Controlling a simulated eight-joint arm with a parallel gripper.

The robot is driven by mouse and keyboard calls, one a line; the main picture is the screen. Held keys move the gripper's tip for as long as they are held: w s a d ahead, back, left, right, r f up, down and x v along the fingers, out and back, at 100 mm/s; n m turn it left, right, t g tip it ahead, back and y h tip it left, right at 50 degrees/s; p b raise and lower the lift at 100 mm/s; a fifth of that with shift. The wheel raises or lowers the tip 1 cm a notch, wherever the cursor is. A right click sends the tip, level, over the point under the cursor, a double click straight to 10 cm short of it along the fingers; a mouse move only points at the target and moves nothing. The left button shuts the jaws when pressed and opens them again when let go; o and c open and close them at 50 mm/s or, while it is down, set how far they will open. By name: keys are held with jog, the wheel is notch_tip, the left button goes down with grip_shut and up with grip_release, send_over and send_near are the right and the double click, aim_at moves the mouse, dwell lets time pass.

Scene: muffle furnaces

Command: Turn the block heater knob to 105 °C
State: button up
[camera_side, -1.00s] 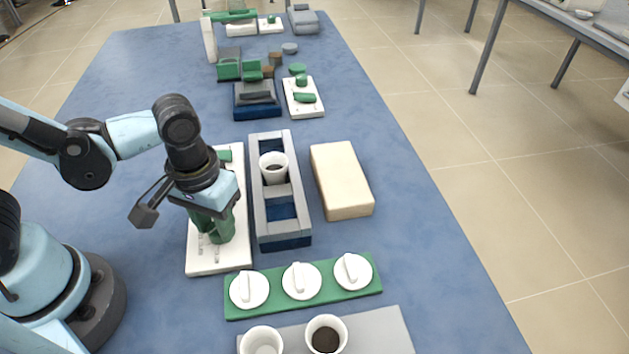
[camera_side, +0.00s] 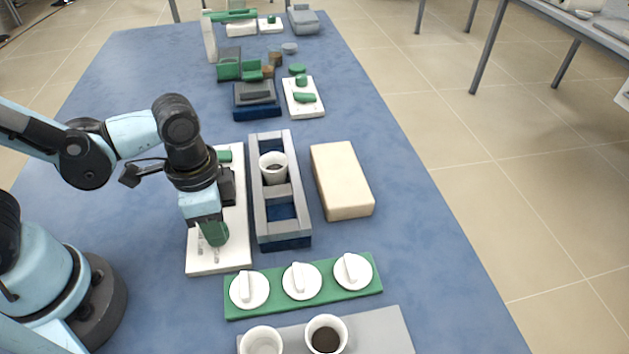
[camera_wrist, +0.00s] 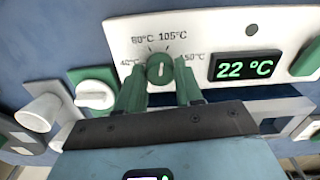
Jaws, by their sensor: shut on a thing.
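The block heater's white panel (camera_wrist: 285,35) carries a round green knob (camera_wrist: 158,68) with a light pointer mark. Labels 40, 80, 105 and 150 °C surround it. The mark points roughly upward, near the 80 and 105 °C labels; its exact setting is hard to tell. A display (camera_wrist: 246,66) reads 22 °C. My gripper (camera_wrist: 160,80) is shut on the knob, one green finger on each side. In the side view my gripper (camera_side: 213,234) reaches down onto the white panel (camera_side: 217,265), and hides the knob there.
Right of the panel stands a grey and blue block rack (camera_side: 297,225) holding a white cup (camera_side: 272,168), then a beige block (camera_side: 342,180). In front lies a green strip (camera_side: 333,307) with white knobs. Two cups stand nearer. Blue table is clear on the right.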

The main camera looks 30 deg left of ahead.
jog(key=shift+m, duration=1.5)
jog(key=o, duration=1)
jog(key=shift+o, duration=0.2)
jog(key=shift+r, duration=0.1)
notch_tip(320, 180, up, 12)
jog(key=w+a+f+n+t, duration=0.1)
jog(key=w+a+n+t, duration=0.5)
jog(key=a+n, duration=0.4)
jog(key=shift+w+f+n+t, duration=0.15)
jog(key=shift+w+n+t, duration=0.2)
jog(key=shift+n+t, duration=0.2)
